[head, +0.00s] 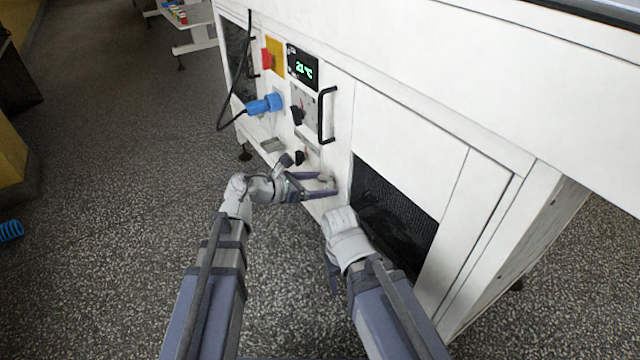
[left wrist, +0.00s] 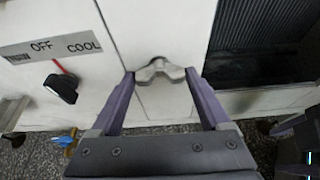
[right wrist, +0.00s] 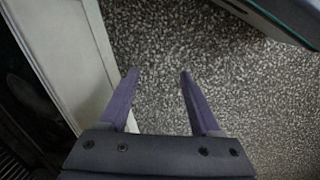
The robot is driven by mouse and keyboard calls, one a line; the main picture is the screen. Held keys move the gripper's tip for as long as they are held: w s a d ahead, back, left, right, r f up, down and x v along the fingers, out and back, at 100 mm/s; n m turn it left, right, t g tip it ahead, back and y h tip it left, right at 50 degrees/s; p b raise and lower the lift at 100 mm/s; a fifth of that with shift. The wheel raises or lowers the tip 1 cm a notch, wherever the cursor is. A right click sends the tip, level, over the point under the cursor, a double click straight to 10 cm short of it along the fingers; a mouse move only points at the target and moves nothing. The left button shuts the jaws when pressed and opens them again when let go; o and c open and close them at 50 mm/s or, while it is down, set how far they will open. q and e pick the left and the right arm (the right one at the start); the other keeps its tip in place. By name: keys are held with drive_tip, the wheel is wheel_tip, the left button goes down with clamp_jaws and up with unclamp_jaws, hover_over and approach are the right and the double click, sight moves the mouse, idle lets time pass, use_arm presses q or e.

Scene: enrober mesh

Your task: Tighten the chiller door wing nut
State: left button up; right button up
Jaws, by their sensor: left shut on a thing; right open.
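The wing nut (left wrist: 160,70) is a grey metal piece with two wings on the white chiller door panel, seen in the left wrist view. It also shows small in the head view (head: 325,179). My left gripper (left wrist: 163,78) is shut on the wing nut, one finger at each wing; in the head view it reaches the panel from the left (head: 327,186). My right gripper (right wrist: 155,75) is open and empty, pointing at the speckled floor beside the cabinet. In the head view its fingers are mostly hidden behind its own wrist.
A black knob (left wrist: 61,88) under an OFF/COOL label sits left of the nut. A dark vent opening (head: 395,215) lies to its right.

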use_arm(q)
drive_tip(key=o, duration=1.2)
drive_tip(key=p+v, duration=0.3)
drive_tip(key=v, duration=0.4)
drive_tip(key=shift+s+a+r, duration=0.15)
drive_tip(key=shift+s+a, duration=0.05)
drive_tip(key=shift+a, duration=0.1)
